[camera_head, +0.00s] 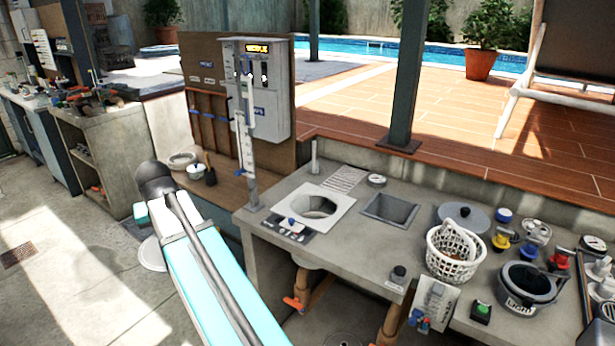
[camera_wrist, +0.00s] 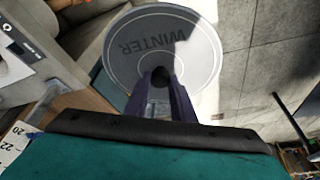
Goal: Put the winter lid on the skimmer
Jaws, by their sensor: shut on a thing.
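The winter lid (camera_wrist: 150,25) is a round grey disc marked WINTER with a dark knob at its centre. My gripper (camera_wrist: 163,84) is shut on that knob. In the head view only a pale edge of the lid (camera_head: 150,256) shows, left of my arm and low over the floor; my arm hides the gripper there. The skimmer (camera_head: 340,205) appears to be the white square frame with a round open hole, set in the grey counter to the right of my arm. The held lid is apart from it.
The counter also holds a square recess (camera_head: 390,208), a grey lid with a black knob (camera_head: 463,216), a white basket (camera_head: 455,252) and a dark pot (camera_head: 527,287). A ruled post (camera_head: 245,150) rises near the skimmer's left side. Open floor (camera_head: 60,270) lies left.

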